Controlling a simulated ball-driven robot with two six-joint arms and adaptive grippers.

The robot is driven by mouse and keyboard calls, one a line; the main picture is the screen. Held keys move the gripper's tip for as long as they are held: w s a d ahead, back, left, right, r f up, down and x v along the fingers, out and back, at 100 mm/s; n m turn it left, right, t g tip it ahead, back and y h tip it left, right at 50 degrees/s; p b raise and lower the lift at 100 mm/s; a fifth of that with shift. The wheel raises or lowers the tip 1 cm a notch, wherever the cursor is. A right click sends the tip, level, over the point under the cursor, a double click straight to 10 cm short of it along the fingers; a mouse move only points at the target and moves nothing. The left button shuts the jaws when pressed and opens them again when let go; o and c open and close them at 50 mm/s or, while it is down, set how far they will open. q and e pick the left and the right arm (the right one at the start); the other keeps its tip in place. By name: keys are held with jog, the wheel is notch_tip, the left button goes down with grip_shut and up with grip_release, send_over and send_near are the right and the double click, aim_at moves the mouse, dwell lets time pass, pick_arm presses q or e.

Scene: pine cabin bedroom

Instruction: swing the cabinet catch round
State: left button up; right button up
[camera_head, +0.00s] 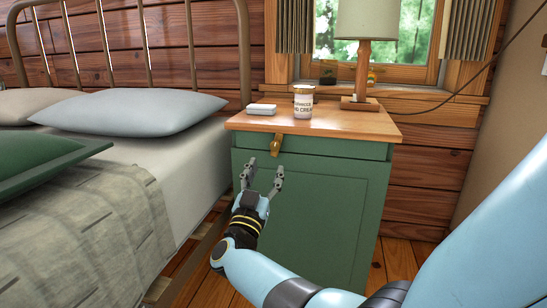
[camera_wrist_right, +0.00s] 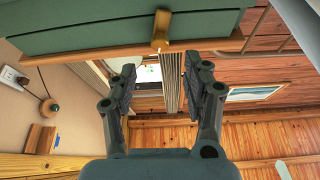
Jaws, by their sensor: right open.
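The green cabinet (camera_head: 312,210) has a light wooden top and stands beside the bed. Its catch (camera_head: 276,145) is a small golden-brown wooden bar near the top of the front, close to upright with a slight tilt. The catch also shows in the right wrist view (camera_wrist_right: 161,30), at the top, between and beyond the fingers. My right gripper (camera_head: 265,174) is open and empty, in front of the cabinet door and a little below the catch. The fingers look apart from the catch. My left gripper is in neither view.
On the cabinet top (camera_head: 345,122) stand a labelled jar (camera_head: 303,103), a small white box (camera_head: 261,110) and a lamp (camera_head: 361,60). The bed (camera_head: 190,150) with its pillows fills the left side. Wooden floor shows right of the cabinet.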

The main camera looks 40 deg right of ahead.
aim_at(274, 148)
jog(key=b+x, duration=0.1)
jog(key=x, duration=0.6)
jog(key=shift+w+d+f+b, duration=0.1)
jog(key=shift+b, duration=0.2)
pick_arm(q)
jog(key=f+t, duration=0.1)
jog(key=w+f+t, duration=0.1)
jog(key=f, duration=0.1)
pick_arm(e)
jog(key=shift+w+d+r, duration=0.25)
jog(key=shift+d, duration=0.05)
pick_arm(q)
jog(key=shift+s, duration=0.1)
pick_arm(e)
grip_shut()
